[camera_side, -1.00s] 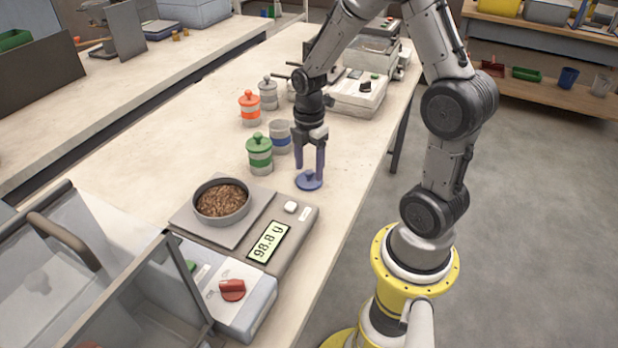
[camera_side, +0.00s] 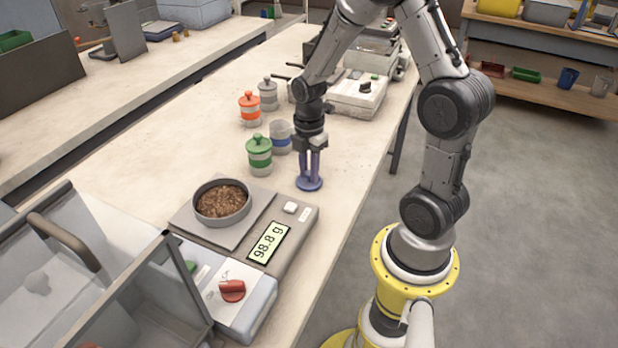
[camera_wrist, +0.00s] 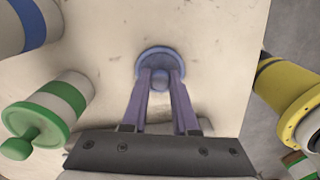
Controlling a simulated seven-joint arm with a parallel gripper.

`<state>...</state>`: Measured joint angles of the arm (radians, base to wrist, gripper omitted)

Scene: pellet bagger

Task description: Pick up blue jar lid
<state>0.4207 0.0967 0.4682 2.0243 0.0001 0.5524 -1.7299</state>
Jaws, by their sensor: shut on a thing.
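The blue jar lid (camera_side: 308,184) lies flat on the table near its right edge, and it also shows in the wrist view (camera_wrist: 158,56). My gripper (camera_side: 309,177) is right over it, pointing down, with its purple fingers shut on the lid's knob. In the wrist view the fingertips (camera_wrist: 160,80) are on either side of the knob. The open jar with a blue band (camera_side: 280,137) stands beside the green-lidded jar, left of my gripper.
A green-lidded jar (camera_side: 259,154) stands close on the left. An orange-lidded jar (camera_side: 250,109) and a grey-lidded jar (camera_side: 268,94) are further back. A scale (camera_side: 285,240) with a pan of pellets (camera_side: 222,203) is in front. The table's right edge is near.

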